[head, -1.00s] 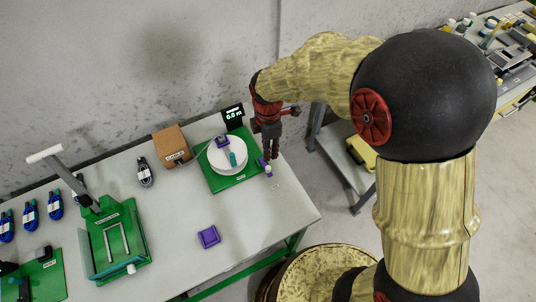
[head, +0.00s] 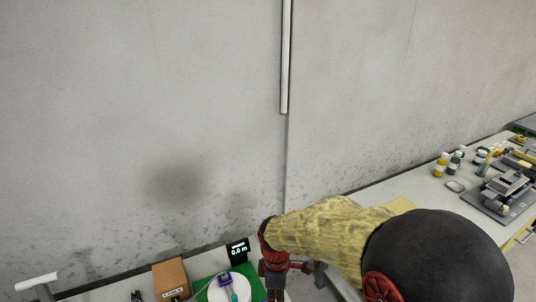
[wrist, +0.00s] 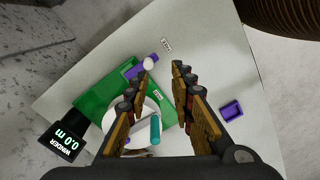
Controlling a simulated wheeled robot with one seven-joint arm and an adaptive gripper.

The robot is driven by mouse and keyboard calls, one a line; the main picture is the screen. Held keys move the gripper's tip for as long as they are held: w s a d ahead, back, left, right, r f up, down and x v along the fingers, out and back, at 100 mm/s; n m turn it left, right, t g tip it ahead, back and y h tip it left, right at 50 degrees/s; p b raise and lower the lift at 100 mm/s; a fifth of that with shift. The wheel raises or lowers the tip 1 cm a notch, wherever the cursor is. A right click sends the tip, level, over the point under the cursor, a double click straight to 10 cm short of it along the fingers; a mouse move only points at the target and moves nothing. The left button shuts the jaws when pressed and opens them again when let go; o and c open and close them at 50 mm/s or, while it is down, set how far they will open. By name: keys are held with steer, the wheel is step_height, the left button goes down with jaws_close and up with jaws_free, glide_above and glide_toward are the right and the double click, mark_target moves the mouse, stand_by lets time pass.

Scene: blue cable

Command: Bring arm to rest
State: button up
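My gripper (wrist: 163,75) is open and empty in the wrist view, its two fingers apart above the winder and the table edge. In the head view my gripper (head: 275,288) is at the bottom, to the right of the winder, with its tips cut off by the frame. The winder has a green base (wrist: 95,98), a white round reel (wrist: 113,122) with a teal handle (wrist: 155,128), and a black display (wrist: 62,141) reading 0.0 m. The display also shows in the head view (head: 238,251). No blue cable is clearly visible now.
A cardboard-brown box (head: 171,277) stands left of the winder. A small purple tray (wrist: 232,110) lies on the grey-white table (wrist: 205,40). A second table (head: 400,195) at the right holds bottles (head: 441,164) and equipment. The grey wall is behind.

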steer(key=s+d+r+m+t, duration=0.3)
steer(key=s+d+r+m, duration=0.4)
steer(key=r, duration=0.4)
steer(key=s+d+r+m+t, duration=0.3)
steer(key=s+d+r+m, duration=0.5)
steer(key=r, duration=0.4)
steer(key=shift+s+d+m, duration=0.2)
steer(key=shift+d+m, duration=0.55)
steer(key=shift+m, duration=0.15)
